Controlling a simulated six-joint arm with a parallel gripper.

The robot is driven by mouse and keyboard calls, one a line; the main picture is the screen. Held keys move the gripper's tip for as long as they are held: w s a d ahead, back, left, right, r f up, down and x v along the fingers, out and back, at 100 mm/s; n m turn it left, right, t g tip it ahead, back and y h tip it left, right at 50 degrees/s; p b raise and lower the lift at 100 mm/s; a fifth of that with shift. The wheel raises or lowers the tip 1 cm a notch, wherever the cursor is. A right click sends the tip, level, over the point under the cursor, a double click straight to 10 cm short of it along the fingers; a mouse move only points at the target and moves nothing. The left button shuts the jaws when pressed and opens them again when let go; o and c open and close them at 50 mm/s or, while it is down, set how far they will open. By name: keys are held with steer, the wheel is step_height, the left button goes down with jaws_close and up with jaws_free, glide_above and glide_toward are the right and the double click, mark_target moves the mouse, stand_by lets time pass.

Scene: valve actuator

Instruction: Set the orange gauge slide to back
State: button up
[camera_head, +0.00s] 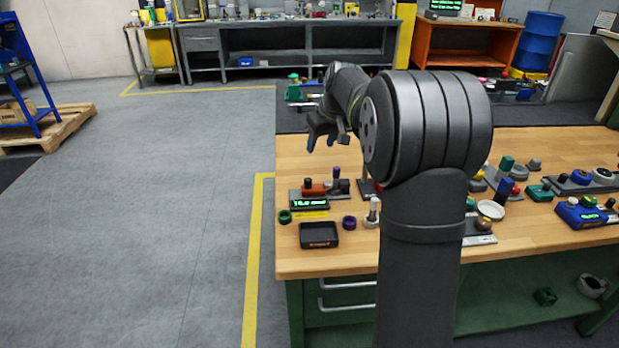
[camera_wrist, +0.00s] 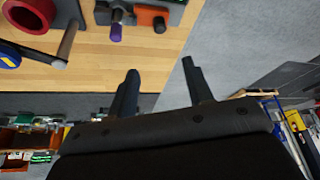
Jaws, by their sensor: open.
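The orange gauge slide (camera_head: 316,190) sits on a dark base with a green-lit display (camera_head: 310,203), at the left part of the wooden bench. A dark knob stands on it, and a purple-topped post (camera_head: 336,174) stands just to its right. In the wrist view the orange slide (camera_wrist: 152,18) is at the top edge, partly cut off, beside the purple knob (camera_wrist: 116,32). My gripper (camera_head: 321,146) is open and empty, above the bench and beyond the gauge, apart from it. Its two spread fingers (camera_wrist: 159,70) show in the wrist view with nothing between them.
A black tray (camera_head: 319,243), a green ring (camera_head: 284,217), a purple ring (camera_head: 349,222) and a pale-topped post (camera_head: 373,212) stand in front of the gauge. Several other devices, including a blue box (camera_head: 583,213), crowd the right side. The bench's left edge is close by.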

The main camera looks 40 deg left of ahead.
mark_target(308, 179)
steer(key=x, duration=1.7)
steer(key=shift+w+d+f, duration=0.1)
